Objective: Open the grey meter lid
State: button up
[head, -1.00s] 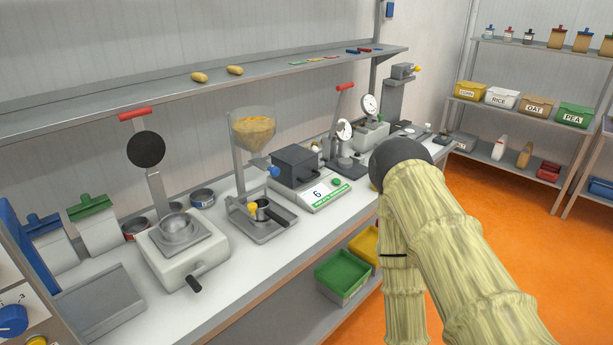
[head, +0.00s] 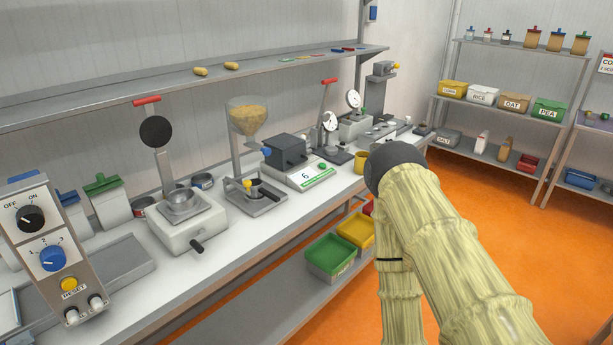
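The meter is a white unit (head: 312,180) with a display reading 6 and a green strip, in the middle of the bench in the head view. A dark grey boxy cover (head: 287,150) sits on it and looks shut; I take this for the grey meter lid. A blue knob (head: 267,151) shows at its left side. My arm, in a pale yellow-green sleeve with a dark rounded joint, stands in the right foreground, apart from the meter in the picture. My gripper is not seen in this view.
Left of the meter stand a hopper (head: 247,118) over a small stand and a white press (head: 187,222) with a raised red-handled lever. A yellow mug (head: 361,161) and gauge devices are to its right. A control panel (head: 45,245) is at the near left. The orange floor (head: 480,240) is open at right.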

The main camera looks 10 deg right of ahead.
aim_at(289, 151)
jog(key=u, duration=0.05)
jog(key=k, duration=0.6)
jog(key=z, duration=0.95)
jog(key=i, duration=1.35)
jog(key=u, duration=0.5)
